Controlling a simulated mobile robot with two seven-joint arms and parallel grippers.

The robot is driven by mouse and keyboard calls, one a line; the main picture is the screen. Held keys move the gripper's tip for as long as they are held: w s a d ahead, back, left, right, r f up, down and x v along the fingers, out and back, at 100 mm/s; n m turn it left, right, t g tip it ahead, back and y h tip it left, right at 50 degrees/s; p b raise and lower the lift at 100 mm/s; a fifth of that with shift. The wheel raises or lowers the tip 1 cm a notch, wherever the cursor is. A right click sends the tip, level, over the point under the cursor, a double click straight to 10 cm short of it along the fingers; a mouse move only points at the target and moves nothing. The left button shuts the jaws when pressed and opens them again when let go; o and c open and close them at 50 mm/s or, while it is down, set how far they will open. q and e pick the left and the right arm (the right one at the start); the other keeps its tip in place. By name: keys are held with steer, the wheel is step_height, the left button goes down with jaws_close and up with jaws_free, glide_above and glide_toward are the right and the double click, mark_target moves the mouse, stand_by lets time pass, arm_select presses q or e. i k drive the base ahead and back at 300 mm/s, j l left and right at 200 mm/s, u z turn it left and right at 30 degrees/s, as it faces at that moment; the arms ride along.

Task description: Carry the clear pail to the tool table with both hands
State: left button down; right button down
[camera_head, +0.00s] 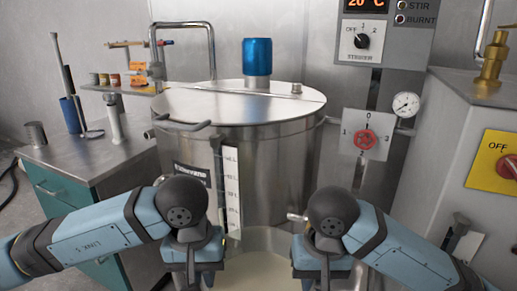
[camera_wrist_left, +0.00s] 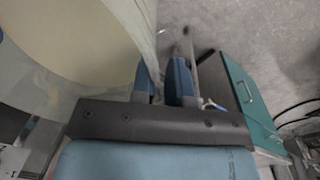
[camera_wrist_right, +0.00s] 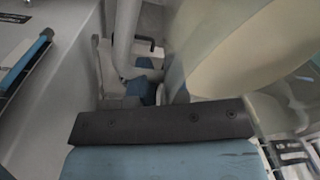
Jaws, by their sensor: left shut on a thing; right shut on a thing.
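The clear pail (camera_head: 262,240) is between my two grippers at the bottom of the head view, in front of the steel tank. A pale cream content shows inside it. My left gripper (camera_wrist_left: 163,82) is shut on the pail's left side, and the pail wall (camera_wrist_left: 125,55) runs between its fingers. My right gripper (camera_wrist_right: 152,85) is shut on the pail's right side; its fingers are partly hidden. The pail's lower part is out of the head view. The tool table (camera_head: 70,155), with a grey top and teal drawers, stands at the left.
The large lidded steel tank (camera_head: 275,170) stands straight ahead. Tall tools (camera_head: 70,85), a grey cup (camera_head: 36,134) and a small shelf of jars (camera_head: 115,82) occupy the tool table; part of its front top is bare. A steel cabinet with a yellow switch plate (camera_head: 492,165) stands at right.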

mark_target(89, 156)
steer(key=i+j, duration=0.1)
steer(key=j, duration=0.85)
steer(key=i+j+u, duration=0.1)
steer(key=j, duration=0.4)
steer(key=i+j, duration=0.15)
steer(key=j, duration=0.35)
steer(key=i+j, duration=0.1)
steer(key=j, duration=0.35)
steer(key=i+j+u, duration=0.1)
steer(key=j, duration=0.4)
